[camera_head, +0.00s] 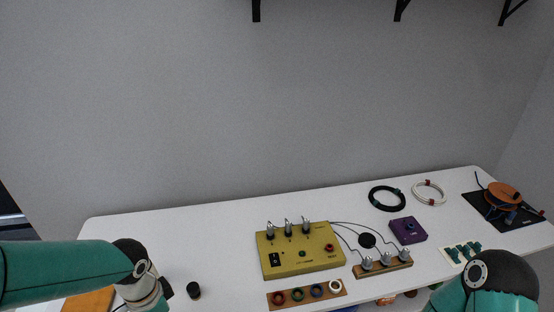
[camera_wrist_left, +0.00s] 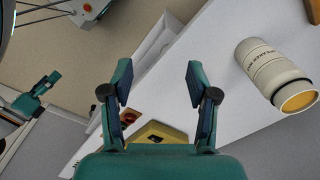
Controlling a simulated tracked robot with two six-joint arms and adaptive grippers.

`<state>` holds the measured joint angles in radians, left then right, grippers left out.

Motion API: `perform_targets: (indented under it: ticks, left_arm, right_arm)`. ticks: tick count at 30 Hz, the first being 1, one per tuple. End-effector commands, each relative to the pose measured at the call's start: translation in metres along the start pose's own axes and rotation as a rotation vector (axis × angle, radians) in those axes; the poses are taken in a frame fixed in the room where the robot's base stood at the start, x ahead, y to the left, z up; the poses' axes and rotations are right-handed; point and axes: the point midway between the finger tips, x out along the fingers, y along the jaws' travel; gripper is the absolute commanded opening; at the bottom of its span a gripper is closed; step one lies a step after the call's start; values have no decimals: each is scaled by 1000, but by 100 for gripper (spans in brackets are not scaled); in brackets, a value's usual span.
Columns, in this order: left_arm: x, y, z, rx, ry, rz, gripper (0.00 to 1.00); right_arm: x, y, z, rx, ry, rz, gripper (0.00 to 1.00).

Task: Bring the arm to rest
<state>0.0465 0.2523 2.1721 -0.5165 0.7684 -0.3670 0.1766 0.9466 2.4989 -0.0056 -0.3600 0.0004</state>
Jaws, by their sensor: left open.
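My left gripper (camera_wrist_left: 158,84) is open in the left wrist view, with its two teal and dark fingers spread apart and nothing between them. In the head view my left arm comes in from the left, over the near left part of the white table (camera_head: 215,235), and its gripper is not clearly visible there. My right arm shows only as a dark joint and teal link at the bottom right of the head view; its gripper is out of that frame.
A yellow box (camera_head: 310,257) with knobs stands mid-table, behind a wooden strip (camera_head: 270,298) with coloured rings. A purple box (camera_head: 407,231) stands right. A cream cylinder (camera_wrist_left: 268,68) shows in the wrist view. The table's back left is clear.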

Motion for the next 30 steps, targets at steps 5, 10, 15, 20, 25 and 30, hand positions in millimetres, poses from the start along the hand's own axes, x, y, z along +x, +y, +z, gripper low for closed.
perform_targets:
  ticks: [5,10,15,20,25,30]
  left_arm:
    - [29,18,-14,-46,34,60,59]
    - [63,41,-28,-131,78,133,59]
    - [105,72,-40,-265,119,220,59]
    - [152,108,-44,-465,145,301,59]
    - [199,143,-34,-726,145,341,59]
    - [218,154,-23,-862,143,331,59]
  right_arm:
    - [0,0,0,0,0,0,83]
    - [0,0,0,0,1,0,83]
    - [0,0,0,0,0,0,83]
    - [0,0,0,0,0,0,83]
    - [0,0,0,0,0,0,83]
    - [0,0,0,0,0,0,83]
